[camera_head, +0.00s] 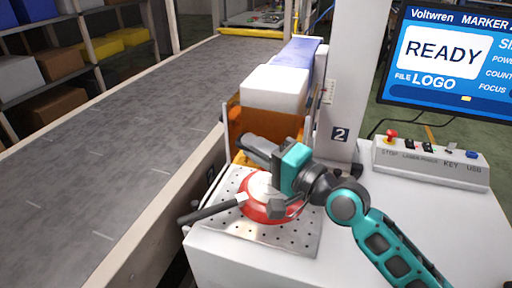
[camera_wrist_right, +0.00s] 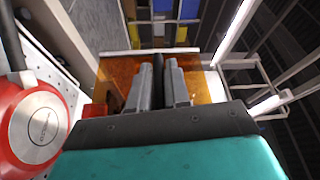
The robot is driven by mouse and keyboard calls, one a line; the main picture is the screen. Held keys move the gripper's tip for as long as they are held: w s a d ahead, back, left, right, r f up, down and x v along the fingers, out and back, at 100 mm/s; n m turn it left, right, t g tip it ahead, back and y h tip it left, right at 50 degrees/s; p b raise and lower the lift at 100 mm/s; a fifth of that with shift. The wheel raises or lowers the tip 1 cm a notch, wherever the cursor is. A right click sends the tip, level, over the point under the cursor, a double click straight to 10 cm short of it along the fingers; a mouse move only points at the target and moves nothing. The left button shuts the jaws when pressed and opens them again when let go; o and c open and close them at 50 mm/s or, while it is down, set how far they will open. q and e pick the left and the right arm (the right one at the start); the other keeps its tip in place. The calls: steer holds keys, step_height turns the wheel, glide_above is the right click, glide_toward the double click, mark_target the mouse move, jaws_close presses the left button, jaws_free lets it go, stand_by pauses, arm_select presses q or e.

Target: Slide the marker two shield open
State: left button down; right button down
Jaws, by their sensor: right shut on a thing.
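The shield (camera_head: 236,122) of marker two is a see-through orange panel below the white marker head, behind the pan. It also shows in the right wrist view (camera_wrist_right: 203,84), behind the fingers. My right gripper (camera_head: 249,144) reaches to it from the right, and its grey fingers (camera_wrist_right: 158,88) are shut on a dark upright handle (camera_wrist_right: 158,66) on the shield. The gripper's body hides much of the shield's lower part in the head view. My left gripper is not in view.
A red pan (camera_head: 252,212) with a dark handle lies on a perforated plate (camera_head: 297,241), close below my right gripper. The white column (camera_head: 344,80) bears a "2" sign. A button box (camera_head: 432,163) and a "READY" screen (camera_head: 445,55) stand right. The grey conveyor (camera_head: 110,130) runs along the left.

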steer(key=shift+r, duration=0.1)
steer(key=c, duration=1.2)
jaws_free()
steer(key=shift+c, duration=0.2)
steer(key=shift+o, duration=0.4)
steer(key=shift+s+d+f, duration=0.2)
steer(key=shift+s+d, duration=0.1)
steer(key=shift+d, duration=0.05)
steer(key=b+v, duration=0.2)
steer(key=v, duration=1)
steer(key=shift+b, duration=0.4)
